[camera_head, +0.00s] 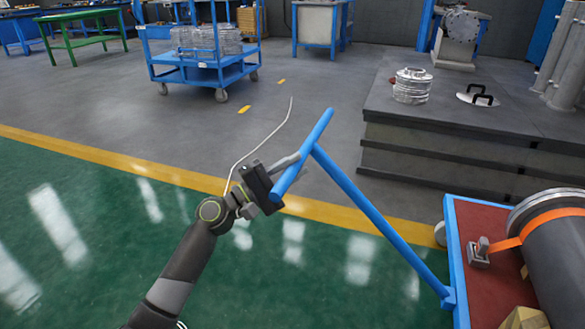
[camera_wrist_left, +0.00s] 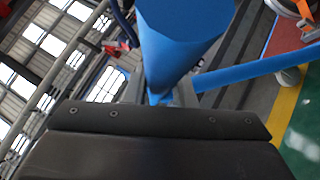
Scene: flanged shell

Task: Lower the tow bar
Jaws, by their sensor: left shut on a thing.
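The blue tow bar (camera_head: 372,212) slants up and to the left from the front edge of a blue-framed cart (camera_head: 463,270). Its T-shaped cross handle (camera_head: 316,132) is at the raised end. My left gripper (camera_head: 284,168) is shut on the cross handle, left of the tow bar's shaft. In the left wrist view the blue handle (camera_wrist_left: 183,35) fills the top middle, close to the gripper body, and the shaft (camera_wrist_left: 255,70) runs off to the right. The fingertips are partly hidden by the handle. My right gripper is not in view.
The cart carries a grey cylinder (camera_head: 560,255) with an orange strap (camera_head: 530,230). A dark stepped platform (camera_head: 450,165) stands behind. A blue trolley (camera_head: 205,70) stands at the back left. The green floor (camera_head: 90,230) left of the tow bar is clear.

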